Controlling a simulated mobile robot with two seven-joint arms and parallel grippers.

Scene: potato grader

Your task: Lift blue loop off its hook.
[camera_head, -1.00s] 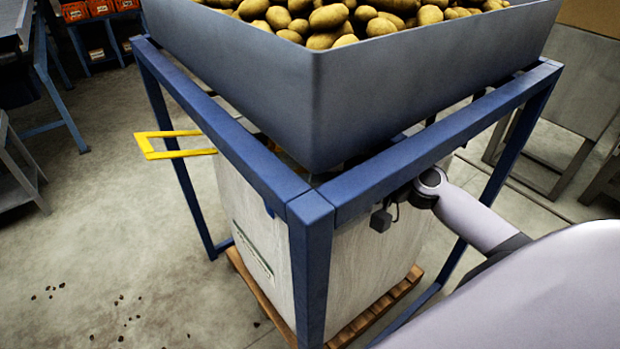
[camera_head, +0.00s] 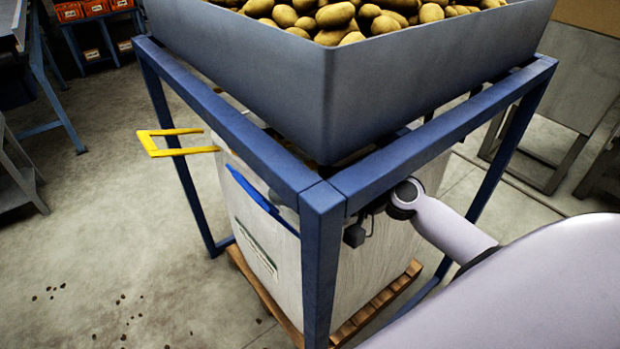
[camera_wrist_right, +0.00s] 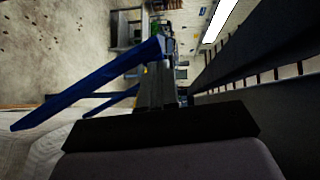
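The blue loop (camera_head: 252,190) shows in the head view below the left frame rail, slanting along the top of the white bulk bag (camera_head: 285,265). In the right wrist view the blue loop (camera_wrist_right: 85,88) runs from the left up to my fingertips. My right gripper (camera_wrist_right: 158,60) is shut on it at its end. In the head view my right arm reaches under the right rail, and the fingers are hidden behind the corner post. The hook is not clearly visible. My left gripper is not in view.
A yellow loop (camera_head: 178,152) sticks out left of the bag. The blue frame's corner post (camera_head: 318,270) and rails stand close around my right arm, under the grey hopper (camera_head: 400,90) of potatoes. The bag stands on a wooden pallet (camera_head: 375,305). The floor at left is open.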

